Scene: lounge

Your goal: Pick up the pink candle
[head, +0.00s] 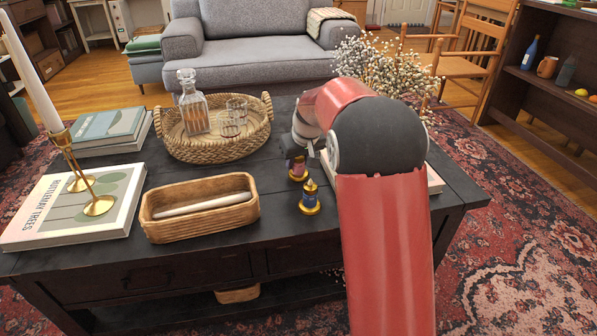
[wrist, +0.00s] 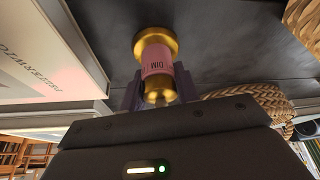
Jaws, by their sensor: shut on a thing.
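The pink candle (wrist: 156,58) has a gold base, a pink label and a gold top. In the wrist view it sits between the fingers of my gripper (wrist: 157,88), which is shut on it. In the head view the candle (head: 298,170) is partly hidden below my gripper (head: 304,152), over the dark coffee table (head: 277,238). I cannot tell whether its base touches the tabletop.
A wooden bowl (head: 200,222) holding a white taper lies to the left. A woven tray (head: 215,148) with a decanter (head: 193,108) and glasses is behind left. Books (head: 75,205) lie left.

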